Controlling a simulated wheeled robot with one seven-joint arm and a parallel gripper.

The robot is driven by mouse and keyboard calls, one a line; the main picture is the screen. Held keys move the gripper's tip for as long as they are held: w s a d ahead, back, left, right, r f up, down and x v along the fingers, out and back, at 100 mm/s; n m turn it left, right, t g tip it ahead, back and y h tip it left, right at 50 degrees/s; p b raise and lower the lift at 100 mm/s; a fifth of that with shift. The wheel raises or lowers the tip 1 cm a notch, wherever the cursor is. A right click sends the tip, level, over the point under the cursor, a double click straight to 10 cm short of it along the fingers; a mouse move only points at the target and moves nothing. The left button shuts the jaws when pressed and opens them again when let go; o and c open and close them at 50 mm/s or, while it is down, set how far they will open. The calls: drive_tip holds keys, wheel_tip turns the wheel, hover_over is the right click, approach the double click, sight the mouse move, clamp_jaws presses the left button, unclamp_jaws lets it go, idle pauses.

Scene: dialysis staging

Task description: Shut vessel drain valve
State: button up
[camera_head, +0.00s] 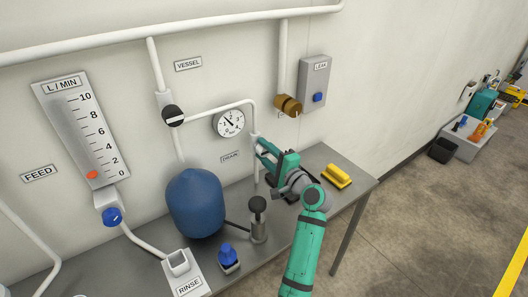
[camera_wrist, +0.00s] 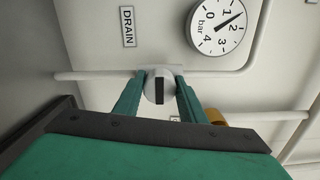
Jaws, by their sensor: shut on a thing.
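The drain valve (camera_wrist: 158,88) is a pale round knob with a black bar, set on a thin white pipe beside the DRAIN label (camera_wrist: 128,27). Its black bar lies across the pipe. My gripper (camera_wrist: 160,80) has one finger on each side of the knob and is shut on it. In the head view my gripper (camera_head: 262,148) reaches the wall pipe right of the DRAIN label (camera_head: 230,157) and hides the valve. The blue vessel (camera_head: 195,203) stands on the bench to the left. A pressure gauge (camera_head: 229,123) sits above; it also shows in the wrist view (camera_wrist: 222,26).
A black-handled valve (camera_head: 172,115) sits on the pipe above the vessel. A dark-topped post (camera_head: 258,215), a blue-topped item (camera_head: 228,257) and a yellow item (camera_head: 336,177) stand on the bench (camera_head: 335,158). A brown fitting (camera_head: 288,105) hangs above right of my gripper. Open floor lies right.

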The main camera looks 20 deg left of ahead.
drive_tip(key=shift+f, duration=0.1)
idle(0.4)
drive_tip(key=o, duration=1.1)
drive_tip(key=shift+c, duration=0.2)
drive_tip(key=shift+d, duration=0.1)
drive_tip(key=v, duration=1)
drive_tip(key=shift+s+d, duration=0.25)
drive_tip(key=shift+s, duration=0.05)
